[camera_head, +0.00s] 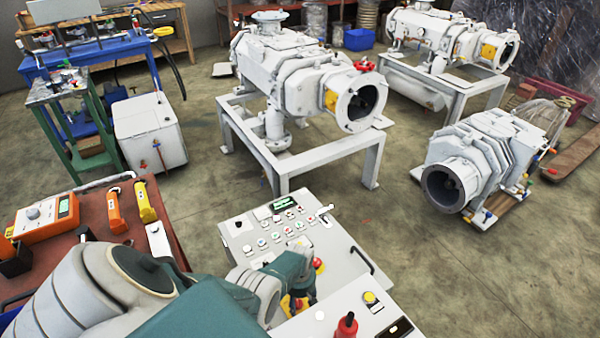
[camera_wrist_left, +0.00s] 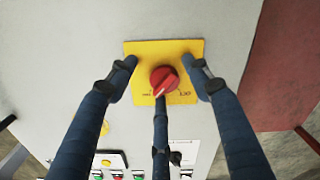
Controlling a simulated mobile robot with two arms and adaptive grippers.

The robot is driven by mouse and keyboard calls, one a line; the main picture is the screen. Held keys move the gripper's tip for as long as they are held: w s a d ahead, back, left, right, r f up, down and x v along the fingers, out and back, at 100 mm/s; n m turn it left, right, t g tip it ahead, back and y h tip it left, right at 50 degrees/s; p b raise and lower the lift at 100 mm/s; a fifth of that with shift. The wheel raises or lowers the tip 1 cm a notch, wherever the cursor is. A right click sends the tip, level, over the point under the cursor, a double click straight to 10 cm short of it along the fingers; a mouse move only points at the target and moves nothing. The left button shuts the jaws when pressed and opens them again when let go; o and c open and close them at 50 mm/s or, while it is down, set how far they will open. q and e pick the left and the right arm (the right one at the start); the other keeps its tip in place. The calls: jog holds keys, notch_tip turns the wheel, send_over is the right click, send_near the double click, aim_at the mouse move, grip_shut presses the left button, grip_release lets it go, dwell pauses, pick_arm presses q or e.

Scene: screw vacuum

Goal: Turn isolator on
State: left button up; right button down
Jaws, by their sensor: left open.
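The isolator is a red rotary knob (camera_wrist_left: 164,80) on a square yellow plate (camera_wrist_left: 190,50), fixed to a light grey panel. In the left wrist view the knob's pale pointer mark is toward the lower left. My left gripper (camera_head: 302,290) is open, its three dark fingers spread around the knob, one on each side and one below. Whether any finger touches the knob, I cannot tell. In the head view the gripper and wrist hide most of the isolator; only bits of yellow and red show. My right gripper is out of view.
The control panel (camera_head: 240,240) has several buttons and a small display. A red cart (camera_head: 90,250) with tools stands left. Vacuum pumps stand behind, with open floor between them.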

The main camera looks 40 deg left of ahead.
aim_at(298, 300)
pick_arm(q)
jog(key=shift+a, duration=0.1)
jog(key=shift+r, duration=0.35)
notch_tip(298, 300, up, 11)
jog(key=shift+r, duration=0.15)
dwell(0.5)
jog(key=f+m+b, duration=0.1)
jog(key=f+m, duration=0.3)
jog(key=m, duration=0.3)
jog(key=f+m, duration=0.4)
jog(key=m, duration=0.4)
jog(key=f+m+b, duration=0.1)
jog(key=f+m, duration=0.3)
jog(key=m, duration=0.4)
jog(key=shift+a+f+b, duration=0.1)
jog(key=shift+a+b, duration=0.2)
jog(key=shift+b, duration=0.05)
